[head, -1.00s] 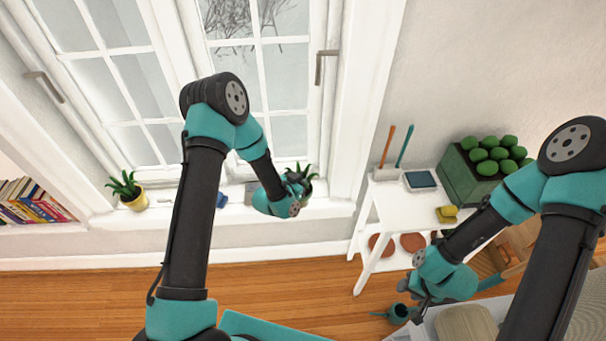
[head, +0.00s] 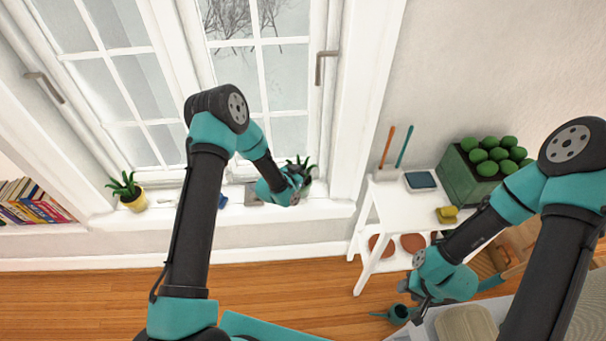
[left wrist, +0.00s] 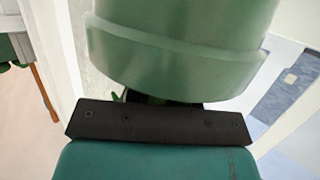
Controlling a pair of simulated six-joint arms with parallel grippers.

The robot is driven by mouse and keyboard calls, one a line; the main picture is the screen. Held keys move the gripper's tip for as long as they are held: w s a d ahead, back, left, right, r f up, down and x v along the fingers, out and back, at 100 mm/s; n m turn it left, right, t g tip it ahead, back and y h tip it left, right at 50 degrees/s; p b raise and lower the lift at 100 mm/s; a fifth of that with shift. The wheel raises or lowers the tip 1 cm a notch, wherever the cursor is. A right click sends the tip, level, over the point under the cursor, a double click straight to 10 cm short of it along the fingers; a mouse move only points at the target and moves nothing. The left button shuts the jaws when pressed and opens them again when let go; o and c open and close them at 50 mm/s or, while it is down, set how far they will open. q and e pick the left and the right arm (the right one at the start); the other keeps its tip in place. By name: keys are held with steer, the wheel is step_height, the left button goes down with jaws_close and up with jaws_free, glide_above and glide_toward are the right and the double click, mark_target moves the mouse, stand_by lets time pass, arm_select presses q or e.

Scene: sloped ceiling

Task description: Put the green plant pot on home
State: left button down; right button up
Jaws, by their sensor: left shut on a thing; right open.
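The green plant pot (left wrist: 180,50) fills the upper middle of the left wrist view, held right in front of my left gripper. In the head view its dark green leaves (head: 303,164) stick up behind my left gripper (head: 300,182), and the pot itself is mostly hidden. My left gripper is shut on the pot over the right part of the white windowsill (head: 318,211). A grey patch (head: 253,193) lies on the sill just left of it; I cannot tell whether this is home. My right gripper (head: 425,300) is open and low at the right, away from the sill.
A yellow pot with a plant (head: 135,203) stands at the sill's left end. A blue thing (head: 222,200) lies mid-sill beside my arm. Right of the window, a white table (head: 395,203) bears a green crate (head: 468,177), a blue-topped tray (head: 420,180) and a yellow sponge-like thing (head: 447,214).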

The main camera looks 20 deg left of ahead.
arm_select(q)
steer(key=shift+f, duration=0.7)
steer(key=shift+f, duration=0.2)
steer(key=c, duration=1)
jaws_free()
steer(key=shift+r, duration=0.1)
steer(key=shift+s+a+r, duration=0.1)
steer(key=shift+s, duration=0.05)
steer(key=v, duration=1.1)
steer(key=shift+s+a+r, duration=0.1)
steer(key=shift+s, duration=0.2)
